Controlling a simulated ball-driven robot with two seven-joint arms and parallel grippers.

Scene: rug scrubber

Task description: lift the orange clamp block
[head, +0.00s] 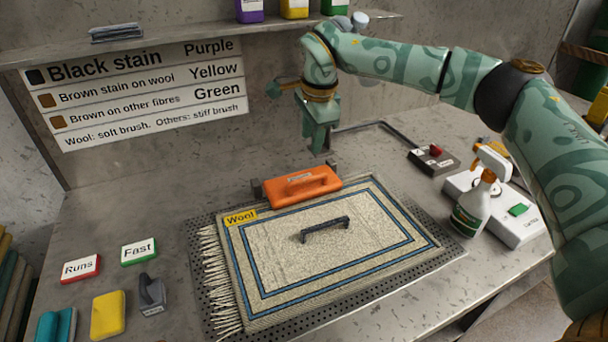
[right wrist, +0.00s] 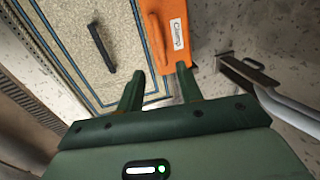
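The orange clamp block (head: 303,187), with a raised handle and a label, lies at the back edge of the wool rug (head: 268,258). In the right wrist view the clamp block (right wrist: 178,52) is ahead of the fingers, its near end close to the right-hand fingertip in the picture. My right gripper (head: 319,143) is above and just behind the clamp block, pointing down. In the right wrist view its two fingers (right wrist: 159,86) are apart with nothing between them. I cannot tell any contact with the block. My left gripper is not in view.
A dark handle (head: 325,229) lies on the rug. A spray bottle (head: 474,200), a white box (head: 500,207) and a red-button box (head: 433,160) stand right. A yellow sponge (head: 108,314) and small grey tool (head: 152,293) are front left. A shelf (head: 200,35) hangs behind.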

